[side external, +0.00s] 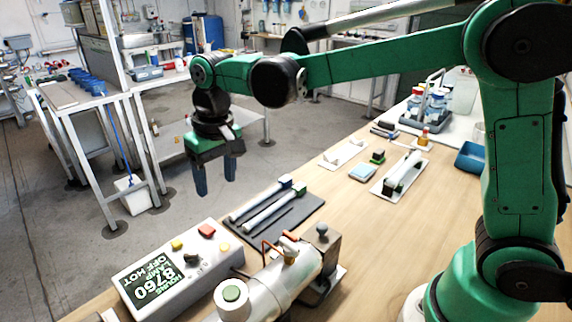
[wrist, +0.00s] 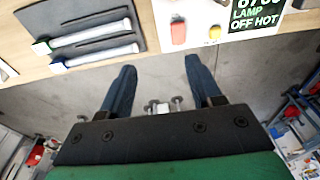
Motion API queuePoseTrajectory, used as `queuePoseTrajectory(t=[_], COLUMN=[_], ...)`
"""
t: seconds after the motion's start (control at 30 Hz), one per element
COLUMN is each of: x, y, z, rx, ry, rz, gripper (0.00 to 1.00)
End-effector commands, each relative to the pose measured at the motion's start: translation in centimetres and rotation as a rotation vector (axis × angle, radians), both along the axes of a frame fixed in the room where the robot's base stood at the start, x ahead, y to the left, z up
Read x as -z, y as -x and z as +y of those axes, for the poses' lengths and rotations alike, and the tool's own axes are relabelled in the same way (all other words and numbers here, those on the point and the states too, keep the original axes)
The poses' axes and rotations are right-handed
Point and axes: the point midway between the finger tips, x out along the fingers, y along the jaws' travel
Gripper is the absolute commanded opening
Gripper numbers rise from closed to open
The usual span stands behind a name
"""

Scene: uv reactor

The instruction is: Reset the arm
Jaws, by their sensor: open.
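My gripper (side external: 215,180) hangs from the green arm, fingers down, beyond the far left edge of the wooden bench, over the floor. Its two dark blue fingers are apart with nothing between them. In the wrist view my gripper (wrist: 158,88) also shows open and empty, with grey floor between and past the fingers. The arm is stretched out from its base at the right of the side view.
On the bench (side external: 345,215) are a dark mat (side external: 300,215) with two lamp tubes, a control box (side external: 165,270) reading "LAMP OFF HOT", and a metal reactor cylinder (side external: 265,285). A bottle rack (side external: 425,122) and blue bin (side external: 470,157) stand farther back. A white-framed table (side external: 90,100) stands left.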

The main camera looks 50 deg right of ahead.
Motion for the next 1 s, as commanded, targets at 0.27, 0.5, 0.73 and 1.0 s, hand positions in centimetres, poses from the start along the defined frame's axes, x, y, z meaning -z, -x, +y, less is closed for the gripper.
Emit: queuePoseTrajectory(t=[0.27, 0.5, 0.73, 1.0], x=[-2.4, -1.2, 0.0, 0.1], y=[5.7, 10.1, 11.7, 11.8], z=[-5.1, -7.9, -8.9, -8.9], rx=[0.008, 0.009, 0.009, 0.009], ry=[-0.016, 0.007, 0.026, 0.028], rz=[-0.235, -0.418, -0.501, -0.508], gripper=[0.58, 0.58, 0.58, 0.58])
